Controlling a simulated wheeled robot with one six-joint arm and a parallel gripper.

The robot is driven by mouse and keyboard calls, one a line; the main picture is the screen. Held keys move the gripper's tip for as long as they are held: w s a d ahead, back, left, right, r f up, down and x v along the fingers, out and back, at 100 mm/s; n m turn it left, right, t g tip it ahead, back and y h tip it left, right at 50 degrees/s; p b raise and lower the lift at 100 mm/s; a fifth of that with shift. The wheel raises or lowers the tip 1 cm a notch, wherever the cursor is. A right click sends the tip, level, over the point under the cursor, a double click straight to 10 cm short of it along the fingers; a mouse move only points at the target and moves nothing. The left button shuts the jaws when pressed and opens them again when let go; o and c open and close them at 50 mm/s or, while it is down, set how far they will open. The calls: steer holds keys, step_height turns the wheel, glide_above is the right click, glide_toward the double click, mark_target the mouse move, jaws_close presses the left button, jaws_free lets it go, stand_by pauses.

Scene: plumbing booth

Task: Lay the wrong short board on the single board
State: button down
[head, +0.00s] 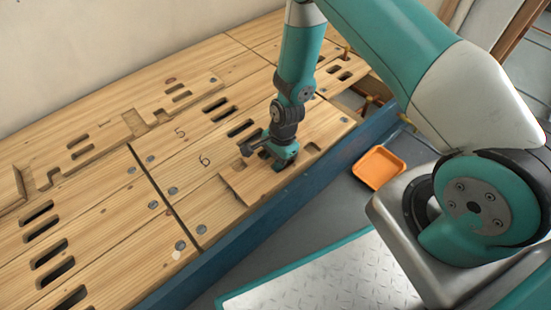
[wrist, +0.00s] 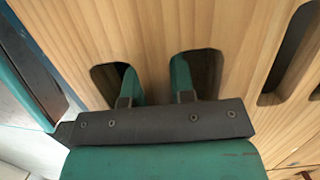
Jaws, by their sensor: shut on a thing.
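My gripper (head: 281,163) is over a short pale board (head: 256,186) near the blue front beam. In the wrist view its two fingers (wrist: 158,88) reach into two slots of this board (wrist: 150,40) and are shut on the wood between them. The short board has cut-outs near its ends and lies flat, at or just above the decking boards; any gap beneath is too small to tell. The gripper hides its middle. A longer notched board (head: 125,122) lies on the decking behind and to the left. I cannot tell which board is the single one.
The decking boards (head: 120,240) have dark slots and round metal fasteners; "5" and "6" are marked on them. A blue beam (head: 250,240) runs along the front edge. An orange tray (head: 379,167) is on the floor to the right. A wall stands behind.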

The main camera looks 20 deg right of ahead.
steer(key=shift+f, duration=0.35)
steer(key=c, duration=0.9)
jaws_free()
steer(key=shift+r, duration=0.1)
steer(key=p+v, duration=0.8)
steer(key=v, duration=0.9)
steer(key=shift+r+p, duration=0.15)
steer(key=shift+p, duration=0.25)
